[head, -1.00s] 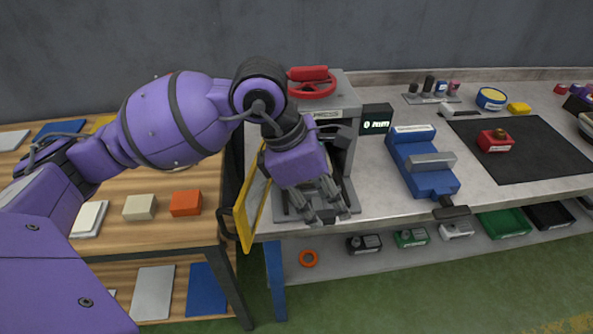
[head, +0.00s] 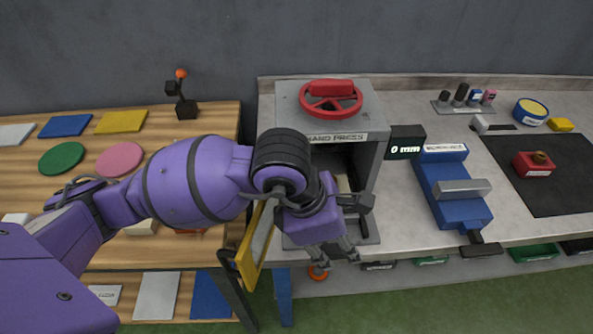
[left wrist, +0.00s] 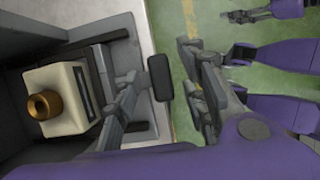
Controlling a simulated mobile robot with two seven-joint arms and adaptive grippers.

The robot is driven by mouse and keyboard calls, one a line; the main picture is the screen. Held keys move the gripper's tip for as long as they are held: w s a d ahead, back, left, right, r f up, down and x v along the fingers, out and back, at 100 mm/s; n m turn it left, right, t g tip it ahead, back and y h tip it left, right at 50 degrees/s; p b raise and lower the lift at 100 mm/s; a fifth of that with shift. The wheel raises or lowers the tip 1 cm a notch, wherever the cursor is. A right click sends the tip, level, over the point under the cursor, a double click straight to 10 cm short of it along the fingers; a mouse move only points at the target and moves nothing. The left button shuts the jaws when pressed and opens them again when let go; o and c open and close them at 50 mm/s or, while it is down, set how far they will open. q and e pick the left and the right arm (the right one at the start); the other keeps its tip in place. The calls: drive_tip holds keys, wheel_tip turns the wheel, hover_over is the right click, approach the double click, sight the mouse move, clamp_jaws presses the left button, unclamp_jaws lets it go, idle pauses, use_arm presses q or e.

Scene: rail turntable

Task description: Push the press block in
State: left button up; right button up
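The grey hand press (head: 290,100) with a red wheel (head: 331,98) stands at the bench's left end. In the left wrist view, a cream block (left wrist: 68,118) with a brass knob (left wrist: 43,104) sits inside the press. A dark handle-like block (head: 358,202) juts from the press front; I cannot tell which part is the press block. My left gripper (head: 335,252) is in front of the press, low by the bench edge. Its fingers are apart in the left wrist view (left wrist: 163,95), with a black pad (left wrist: 160,77) between them in the picture; contact is unclear.
A yellow-framed panel (head: 250,250) is beside my left wrist. A display (head: 405,143) and blue vise (head: 455,190) stand right of the press. A wooden table (head: 215,130) is at left. My right arm seems to show in the left wrist view (left wrist: 270,50).

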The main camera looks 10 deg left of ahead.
use_arm(q)
drive_tip(key=shift+w+d+f, duration=0.1)
drive_tip(key=shift+d+f, duration=0.1)
drive_tip(key=shift+f, duration=0.25)
clamp_jaws()
drive_tip(key=shift+w, duration=0.15)
